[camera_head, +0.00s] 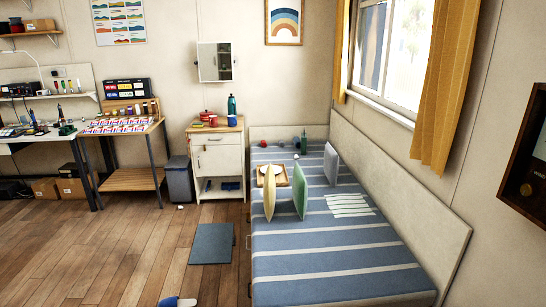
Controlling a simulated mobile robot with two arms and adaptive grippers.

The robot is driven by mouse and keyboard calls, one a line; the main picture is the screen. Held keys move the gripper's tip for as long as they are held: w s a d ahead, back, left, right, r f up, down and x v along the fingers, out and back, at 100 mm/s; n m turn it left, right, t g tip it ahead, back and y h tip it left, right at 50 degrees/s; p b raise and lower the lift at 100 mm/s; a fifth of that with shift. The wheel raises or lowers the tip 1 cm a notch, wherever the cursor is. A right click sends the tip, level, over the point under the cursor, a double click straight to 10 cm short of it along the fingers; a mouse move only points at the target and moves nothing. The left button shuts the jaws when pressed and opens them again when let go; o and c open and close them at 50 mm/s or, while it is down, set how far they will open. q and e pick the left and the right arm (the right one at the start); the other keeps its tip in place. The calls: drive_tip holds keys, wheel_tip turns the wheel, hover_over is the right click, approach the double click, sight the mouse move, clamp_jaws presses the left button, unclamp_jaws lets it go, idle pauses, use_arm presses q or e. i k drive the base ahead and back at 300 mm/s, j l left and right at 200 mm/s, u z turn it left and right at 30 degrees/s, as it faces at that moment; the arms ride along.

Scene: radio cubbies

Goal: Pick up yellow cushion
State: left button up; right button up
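The yellow cushion (269,191) stands upright on the blue striped bed (330,262), near its left edge. It appears nearly edge-on as a narrow pale-yellow shape. A green cushion (300,190) stands upright just to its right, a small gap apart. A grey-blue cushion (330,163) stands farther back at the right side of the bed. A wooden tray (282,175) lies behind the yellow cushion and is partly hidden by it. Neither of my grippers is in view.
A grey mat (212,244) and a blue slipper (178,302) lie on the wooden floor left of the bed. A white cabinet (218,158), a grey bin (178,178) and worktables line the back wall. Floor in the left foreground is clear.

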sight(268, 187)
drive_tip(key=i+j+u, duration=0.3)
drive_tip(key=j+u, duration=0.15)
drive_tip(key=i+j+u, duration=0.8)
drive_tip(key=u, duration=0.15)
drive_tip(key=i+j+u, duration=0.1)
drive_tip(key=i+u, duration=0.35)
drive_tip(key=i+j+u, duration=0.2)
drive_tip(key=i, duration=1.45)
drive_tip(key=i+l+z, duration=0.15)
drive_tip(key=i+z, duration=0.25)
drive_tip(key=i+l+z, duration=0.1)
drive_tip(key=i+z, duration=0.65)
drive_tip(key=i+j+z, duration=0.2)
drive_tip(key=z, duration=0.15)
drive_tip(key=i+l+z, duration=0.15)
drive_tip(key=i+z, duration=0.35)
drive_tip(key=i+j+z, duration=0.2)
drive_tip(key=i+z, duration=0.3)
drive_tip(key=i, duration=0.25)
drive_tip(key=i+j+z, duration=0.35)
drive_tip(key=i+z, duration=0.15)
drive_tip(key=i+l+z, duration=0.15)
drive_tip(key=z, duration=0.35)
drive_tip(key=i+z, duration=0.3)
drive_tip(key=z, duration=0.15)
drive_tip(key=i+z, duration=0.25)
drive_tip(key=z, duration=0.25)
drive_tip(key=i+j+z, duration=0.15)
drive_tip(key=z, duration=0.3)
drive_tip(key=i, duration=0.1)
